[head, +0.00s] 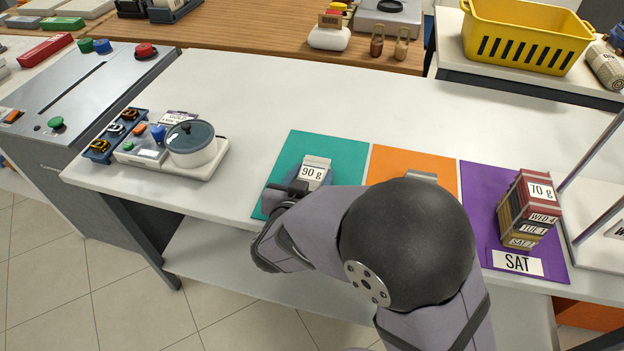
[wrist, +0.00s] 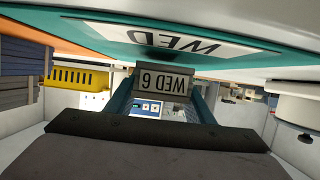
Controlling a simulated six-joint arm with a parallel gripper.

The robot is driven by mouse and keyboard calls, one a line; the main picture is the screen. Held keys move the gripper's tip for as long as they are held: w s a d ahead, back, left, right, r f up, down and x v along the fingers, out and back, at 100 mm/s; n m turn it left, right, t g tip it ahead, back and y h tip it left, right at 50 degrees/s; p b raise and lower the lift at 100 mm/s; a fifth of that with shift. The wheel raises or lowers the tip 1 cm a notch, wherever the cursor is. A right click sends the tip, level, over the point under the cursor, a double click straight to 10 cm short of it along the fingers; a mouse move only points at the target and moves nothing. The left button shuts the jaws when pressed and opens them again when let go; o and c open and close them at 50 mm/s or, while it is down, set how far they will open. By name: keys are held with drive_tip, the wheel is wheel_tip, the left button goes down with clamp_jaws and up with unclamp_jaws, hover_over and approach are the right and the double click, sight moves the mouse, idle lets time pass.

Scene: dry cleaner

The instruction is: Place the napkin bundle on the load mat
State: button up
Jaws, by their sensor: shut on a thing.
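My gripper (head: 288,190) is over the teal mat (head: 338,149), shut on a grey and blue bundle (head: 314,172) with a "90 g" tag on top. In the wrist view the bundle shows a "WED 6" label (wrist: 165,84), upside down, close to the teal mat (wrist: 100,38), which bears a "WED" card (wrist: 180,38). I cannot tell whether bundle and mat touch. My arm hides part of the teal mat and most of the orange mat (head: 392,160). No mat in view is marked as the load mat.
Right, a purple mat (head: 478,180) with a "SAT" card (head: 517,263) holds a stack of bundles (head: 528,212) tagged "70 g". Left stands a white device with a lidded pot (head: 192,148). A yellow basket (head: 522,38) stands at the back right. The counter behind the mats is clear.

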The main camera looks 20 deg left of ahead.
drive_tip(key=shift+f, duration=0.5)
drive_tip(key=shift+f, duration=0.15)
drive_tip(key=o, duration=1.1)
drive_tip(key=shift+s+r, duration=0.1)
drive_tip(key=shift+r, duration=0.15)
drive_tip(key=p+v, duration=0.1)
drive_tip(key=v, duration=1)
drive_tip(key=shift+s+r, duration=0.1)
drive_tip(key=shift+s, duration=0.3)
